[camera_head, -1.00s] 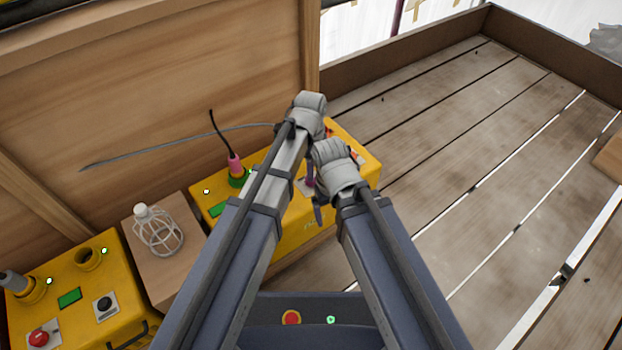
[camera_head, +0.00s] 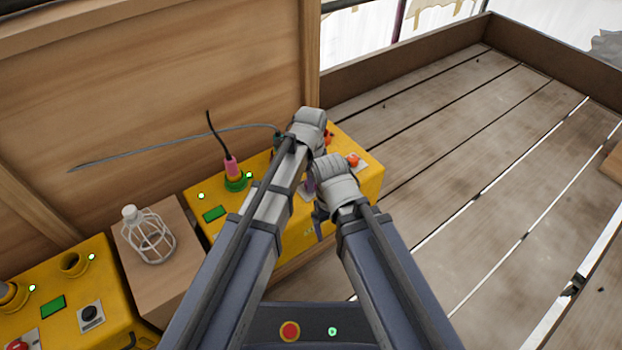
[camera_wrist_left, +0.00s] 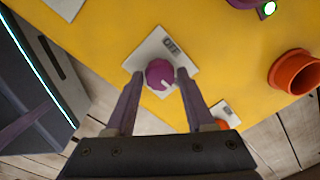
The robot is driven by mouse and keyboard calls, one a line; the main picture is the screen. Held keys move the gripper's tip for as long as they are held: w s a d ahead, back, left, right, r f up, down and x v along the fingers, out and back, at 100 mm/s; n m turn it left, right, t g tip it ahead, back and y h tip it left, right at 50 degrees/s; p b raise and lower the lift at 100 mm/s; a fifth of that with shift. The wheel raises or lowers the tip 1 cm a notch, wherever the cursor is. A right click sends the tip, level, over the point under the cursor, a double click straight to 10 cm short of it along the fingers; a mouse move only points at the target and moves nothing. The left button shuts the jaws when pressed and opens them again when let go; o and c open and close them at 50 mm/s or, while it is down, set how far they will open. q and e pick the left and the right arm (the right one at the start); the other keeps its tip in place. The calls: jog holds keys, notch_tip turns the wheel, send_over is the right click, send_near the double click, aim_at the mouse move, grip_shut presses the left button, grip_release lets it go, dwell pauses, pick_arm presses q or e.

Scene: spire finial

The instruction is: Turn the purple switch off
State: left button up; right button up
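The purple switch (camera_wrist_left: 160,74) is a round knob with a short white mark, set on a pale square plate (camera_wrist_left: 147,50) on the yellow box. In the left wrist view my left gripper (camera_wrist_left: 160,76) has its two fingers apart, one on each side of the knob, with a narrow gap seeming to show; firm contact cannot be told. In the head view the arms largely hide the switch, and the left fingertips are not clear. My right gripper is at the right arm's end; a purple-grey finger (camera_head: 318,228) hangs there, and its opening cannot be told.
The yellow box (camera_head: 365,185) also carries an orange knob (camera_head: 352,160), an orange ring (camera_wrist_left: 293,73) and a pink plug (camera_head: 232,165) in a green socket. A caged lamp (camera_head: 150,237) on a wooden block and a second yellow box (camera_head: 122,315) stand left. The plank floor at right is clear.

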pick_arm(q)
grip_shut()
dwell(0.4)
jog(key=n, duration=0.8)
jog(key=shift+n, duration=0.3)
jog(key=n, duration=0.4)
jog(key=shift+d+y, duration=0.1)
jog(key=shift+y, duration=0.2)
jog(key=n, duration=0.5)
jog(key=shift+g, duration=0.3)
